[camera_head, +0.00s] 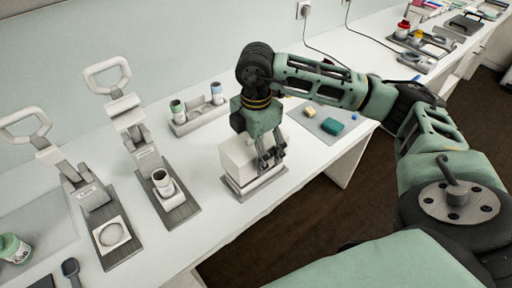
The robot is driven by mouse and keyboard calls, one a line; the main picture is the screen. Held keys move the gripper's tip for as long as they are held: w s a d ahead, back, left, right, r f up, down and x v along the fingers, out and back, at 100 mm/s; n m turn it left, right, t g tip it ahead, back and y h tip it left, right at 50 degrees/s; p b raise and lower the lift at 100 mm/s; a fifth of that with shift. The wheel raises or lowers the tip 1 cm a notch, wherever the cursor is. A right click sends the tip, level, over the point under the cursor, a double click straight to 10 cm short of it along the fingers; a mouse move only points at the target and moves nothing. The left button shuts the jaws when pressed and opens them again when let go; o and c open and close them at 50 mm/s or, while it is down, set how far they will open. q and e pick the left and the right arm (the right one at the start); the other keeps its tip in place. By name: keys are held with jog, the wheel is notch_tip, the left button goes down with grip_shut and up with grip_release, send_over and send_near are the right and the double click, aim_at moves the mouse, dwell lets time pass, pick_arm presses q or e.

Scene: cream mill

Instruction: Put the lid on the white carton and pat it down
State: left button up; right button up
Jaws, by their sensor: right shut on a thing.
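A white box-shaped piece (236,161) stands at the middle of the white bench, directly under and beside my right gripper. Below it is a low white base with a rim (243,190), near the bench's front edge. The two look like lid and carton, but I cannot tell for sure which is which or whether they are fully seated. My right gripper (271,160) points down and is shut on the upper white piece at its right side. The fingers partly hide that side. My left gripper is not in view.
Left of the carton stand two lever presses (127,115) on dark plates, one with a small jar (163,182). Behind is a rack (199,119) with two bottles. The bench front edge is close.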

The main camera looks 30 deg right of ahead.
jog(key=shift+f+b, duration=0.75)
jog(key=shift+f, duration=0.25)
jog(key=shift+f+b, duration=0.9)
jog(key=shift+b, duration=0.05)
dwell(0.9)
jog(key=o, duration=1.2)
jog(key=shift+r, duration=0.1)
jog(key=shift+r+p, duration=2.45)
jog(key=shift+r, duration=1.05)
jog(key=shift+f, duration=0.1)
